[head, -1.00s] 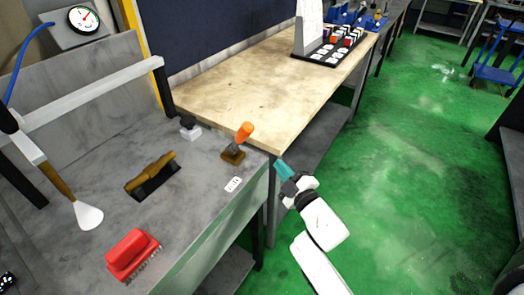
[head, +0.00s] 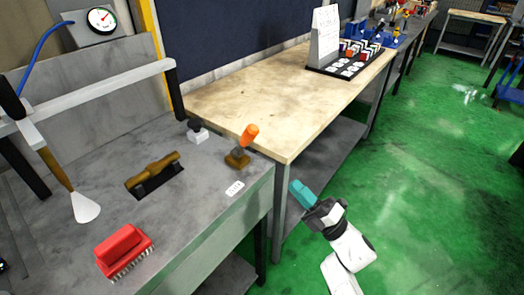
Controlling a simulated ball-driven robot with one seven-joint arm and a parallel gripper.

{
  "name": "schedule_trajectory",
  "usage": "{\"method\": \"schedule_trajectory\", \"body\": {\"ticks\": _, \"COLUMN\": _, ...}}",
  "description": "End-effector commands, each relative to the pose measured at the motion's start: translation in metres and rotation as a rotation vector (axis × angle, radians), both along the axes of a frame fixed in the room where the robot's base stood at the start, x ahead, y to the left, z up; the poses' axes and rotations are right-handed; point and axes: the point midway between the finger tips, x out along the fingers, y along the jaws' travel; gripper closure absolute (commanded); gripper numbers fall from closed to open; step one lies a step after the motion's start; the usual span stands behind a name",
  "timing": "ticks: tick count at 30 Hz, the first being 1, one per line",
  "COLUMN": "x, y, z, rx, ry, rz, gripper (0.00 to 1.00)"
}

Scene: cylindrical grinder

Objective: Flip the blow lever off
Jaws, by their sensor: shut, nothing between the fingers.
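The likely blow lever is an orange-handled lever (head: 249,136) on a brown base near the right edge of the grey bench. It leans up and to the right. A small white label (head: 235,188) lies on the bench in front of it. My gripper (head: 299,190) has teal fingers, shut and empty. It is beyond the bench's right edge, to the right of and nearer than the orange lever, and apart from it.
A wooden table (head: 270,105) adjoins behind. Green floor is open at right.

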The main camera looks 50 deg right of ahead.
Motion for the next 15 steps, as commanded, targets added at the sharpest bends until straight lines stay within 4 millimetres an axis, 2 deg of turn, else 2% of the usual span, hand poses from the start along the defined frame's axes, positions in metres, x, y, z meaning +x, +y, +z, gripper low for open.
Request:
{"method": "schedule_trajectory", "body": {"ticks": 8, "x": 0.003, "y": 0.000, "z": 0.003, "rx": 0.002, "ry": 0.000, "rz": 0.000, "gripper": 1.00}}
{"method": "schedule_trajectory", "body": {"ticks": 11, "x": 0.011, "y": 0.000, "z": 0.009, "rx": 0.002, "ry": 0.000, "rz": 0.000, "gripper": 1.00}}
{"method": "schedule_trajectory", "body": {"ticks": 15, "x": 0.032, "y": 0.001, "z": 0.022, "rx": 0.002, "ry": -0.001, "rz": 0.000, "gripper": 1.00}}
